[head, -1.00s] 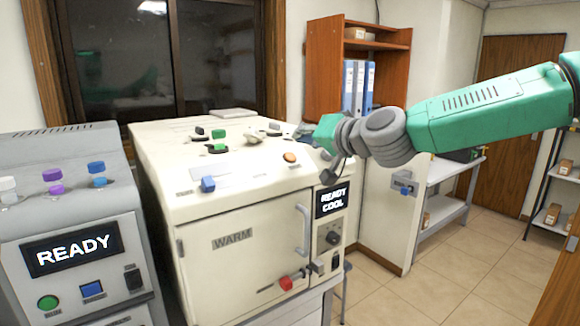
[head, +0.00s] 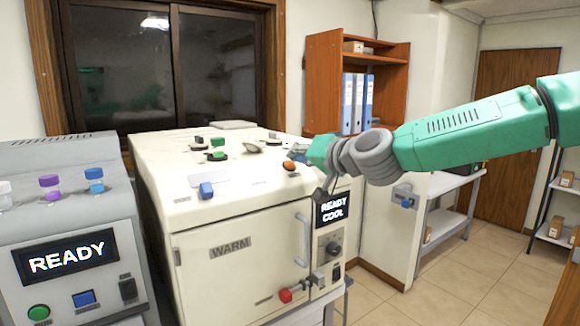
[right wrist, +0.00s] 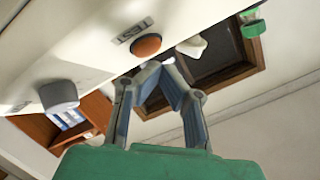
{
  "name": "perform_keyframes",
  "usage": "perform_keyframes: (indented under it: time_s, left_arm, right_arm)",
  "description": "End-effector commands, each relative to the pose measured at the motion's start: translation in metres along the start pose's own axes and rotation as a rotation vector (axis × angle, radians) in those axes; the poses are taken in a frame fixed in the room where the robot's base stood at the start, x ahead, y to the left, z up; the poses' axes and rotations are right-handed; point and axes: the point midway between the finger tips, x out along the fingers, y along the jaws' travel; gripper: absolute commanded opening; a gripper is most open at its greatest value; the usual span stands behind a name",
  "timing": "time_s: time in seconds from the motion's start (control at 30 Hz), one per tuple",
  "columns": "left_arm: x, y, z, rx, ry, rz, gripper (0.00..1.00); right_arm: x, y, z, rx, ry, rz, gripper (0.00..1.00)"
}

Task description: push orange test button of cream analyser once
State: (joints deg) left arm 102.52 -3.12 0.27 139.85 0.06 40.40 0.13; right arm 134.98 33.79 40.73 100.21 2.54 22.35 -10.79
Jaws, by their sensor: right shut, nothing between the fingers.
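The cream analyser (head: 240,215) stands in the middle of the head view, with WARM on its door and READY COOL on its small display. Its orange button (head: 289,166) is on the top near the right front edge. The button also shows in the right wrist view (right wrist: 147,45), beside a small label that seems to read TEST. My right gripper (head: 298,156) is shut and empty, just right of and behind the button. In the right wrist view its fingertips (right wrist: 153,64) meet close by the button's edge; I cannot tell whether they touch. My left gripper is out of view.
A blue knob (head: 206,190) and a green-topped part (head: 217,143) are also on the analyser's top. A grey machine (head: 70,225) showing READY stands at the left. A wooden shelf (head: 322,80) with binders is behind my right gripper.

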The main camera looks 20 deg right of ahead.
Motion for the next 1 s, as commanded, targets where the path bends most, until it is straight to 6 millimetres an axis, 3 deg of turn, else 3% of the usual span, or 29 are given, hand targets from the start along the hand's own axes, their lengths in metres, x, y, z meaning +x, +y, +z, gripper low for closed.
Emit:
perform_keyframes:
  time_s: [1.0]
  left_arm:
    - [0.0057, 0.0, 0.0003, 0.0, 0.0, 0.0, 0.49]
  right_arm:
    - [0.0046, 0.0027, 0.0046, -0.001, 0.0, 0.0, 0.0]
